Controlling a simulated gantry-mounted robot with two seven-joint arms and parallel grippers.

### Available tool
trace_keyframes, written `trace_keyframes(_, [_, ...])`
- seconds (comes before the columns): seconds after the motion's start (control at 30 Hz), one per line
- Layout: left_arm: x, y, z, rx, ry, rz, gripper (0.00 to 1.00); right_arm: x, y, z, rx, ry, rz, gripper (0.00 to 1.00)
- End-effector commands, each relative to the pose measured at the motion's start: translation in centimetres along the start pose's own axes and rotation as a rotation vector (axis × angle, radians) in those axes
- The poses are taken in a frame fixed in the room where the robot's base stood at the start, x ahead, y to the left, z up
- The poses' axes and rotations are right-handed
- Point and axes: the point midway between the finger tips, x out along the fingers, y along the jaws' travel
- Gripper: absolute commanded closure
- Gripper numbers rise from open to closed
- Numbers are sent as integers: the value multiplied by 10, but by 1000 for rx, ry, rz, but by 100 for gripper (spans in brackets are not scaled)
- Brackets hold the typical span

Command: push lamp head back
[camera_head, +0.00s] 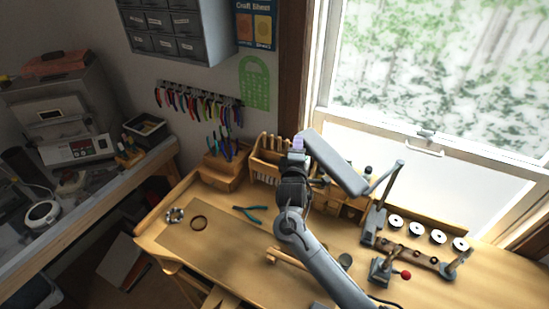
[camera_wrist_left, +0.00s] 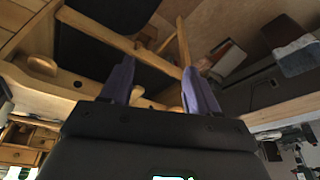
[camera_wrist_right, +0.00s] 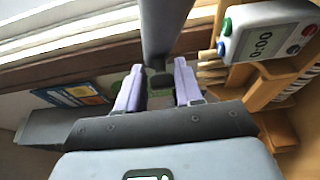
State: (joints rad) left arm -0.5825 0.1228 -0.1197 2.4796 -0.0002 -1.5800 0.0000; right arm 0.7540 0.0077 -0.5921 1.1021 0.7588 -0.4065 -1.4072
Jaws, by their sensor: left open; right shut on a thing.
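The desk lamp has a flat grey head (camera_head: 338,162) at the end of a jointed arm (camera_head: 386,180) that rises from a base (camera_head: 373,225) on the bench. My right gripper (camera_head: 298,143) is at the left end of the lamp head and shut on it. In the right wrist view the lamp head (camera_wrist_right: 163,25) runs up from between the purple fingers of my right gripper (camera_wrist_right: 160,88). My left gripper (camera_wrist_left: 157,85) is open and empty in the left wrist view, with wooden beams beyond its fingers. It is outside the head view.
The wooden bench (camera_head: 215,250) holds teal pliers (camera_head: 248,214), a wooden tool holder (camera_head: 222,168) and several white spools near the window. A red-knobbed tool (camera_head: 386,268) stands at the front right. A timer (camera_wrist_right: 268,40) is close right of the lamp head in the right wrist view.

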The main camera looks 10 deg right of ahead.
Motion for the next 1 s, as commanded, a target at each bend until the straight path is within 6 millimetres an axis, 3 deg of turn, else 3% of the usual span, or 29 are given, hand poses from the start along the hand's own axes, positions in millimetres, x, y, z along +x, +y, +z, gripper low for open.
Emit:
trace_keyframes(0.27, [0, -1, -1, 4, 3, -3, 40, 0, -7, 0, -10, -3, -14, 100])
trace_keyframes(0.3, [0, -1, -1, 4, 3, -3, 40, 0, -8, 0, -10, -2, -14, 63])
trace_keyframes(0.4, [0, -1, -2, 3, 4, -3, 40, 0, -7, 0, -9, -2, -13, 50])
trace_keyframes(0.83, [-1, 2, -2, -8, 6, 6, 40, -1, -3, 0, -4, -2, -5, 50])
trace_keyframes(1.0, [0, 2, -2, -9, 6, 7, 40, -11, -3, 0, -4, -1, -4, 50])
